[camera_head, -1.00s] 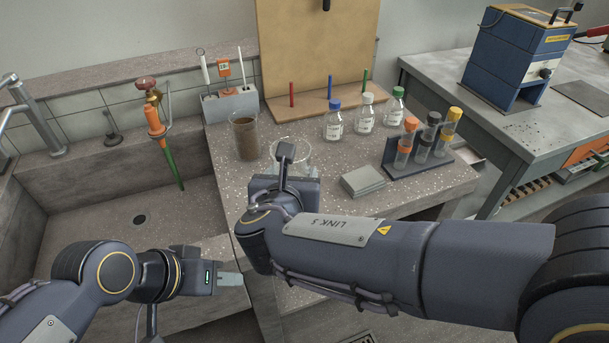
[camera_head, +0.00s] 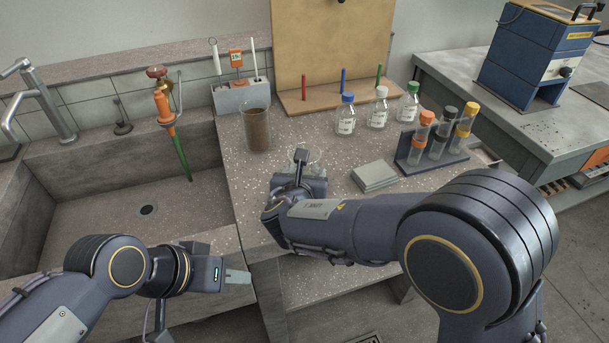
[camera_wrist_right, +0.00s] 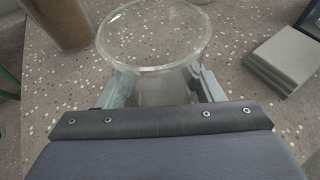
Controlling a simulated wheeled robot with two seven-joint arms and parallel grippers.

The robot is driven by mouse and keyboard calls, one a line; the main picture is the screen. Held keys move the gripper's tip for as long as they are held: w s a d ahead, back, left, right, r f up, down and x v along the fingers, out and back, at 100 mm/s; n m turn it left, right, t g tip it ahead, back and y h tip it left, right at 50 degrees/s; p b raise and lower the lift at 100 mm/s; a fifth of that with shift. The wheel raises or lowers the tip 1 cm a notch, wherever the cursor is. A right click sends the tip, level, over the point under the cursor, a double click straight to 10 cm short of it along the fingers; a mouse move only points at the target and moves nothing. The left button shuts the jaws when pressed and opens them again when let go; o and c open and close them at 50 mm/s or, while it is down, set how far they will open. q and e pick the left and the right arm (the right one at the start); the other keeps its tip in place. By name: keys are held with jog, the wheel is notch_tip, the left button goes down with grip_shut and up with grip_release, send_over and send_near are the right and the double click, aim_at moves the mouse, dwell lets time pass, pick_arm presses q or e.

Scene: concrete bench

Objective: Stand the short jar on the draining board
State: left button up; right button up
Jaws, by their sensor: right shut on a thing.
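The short jar is a clear, wide-rimmed glass vessel (camera_wrist_right: 155,35). In the right wrist view it sits between the two fingers of my right gripper (camera_wrist_right: 166,86), which is shut on it. In the head view only part of its glass (camera_head: 313,157) shows behind my right gripper (camera_head: 300,176), over the speckled bench top. Whether its base touches the bench is hidden. My left gripper (camera_head: 238,277) is low in front of the sink, away from the jar; its finger gap cannot be made out. I cannot tell which surface is the draining board.
A tall glass of brown material (camera_head: 257,132) stands close behind-left of the jar. Grey stacked plates (camera_head: 374,176) and a tube rack (camera_head: 432,163) are to the right. Several capped bottles (camera_head: 346,118) and a wooden board with coloured pegs (camera_head: 335,98) stand behind. The sink (camera_head: 105,215) is left.

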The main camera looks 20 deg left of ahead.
jog(key=shift+f, duration=0.15)
jog(key=o, duration=1.4)
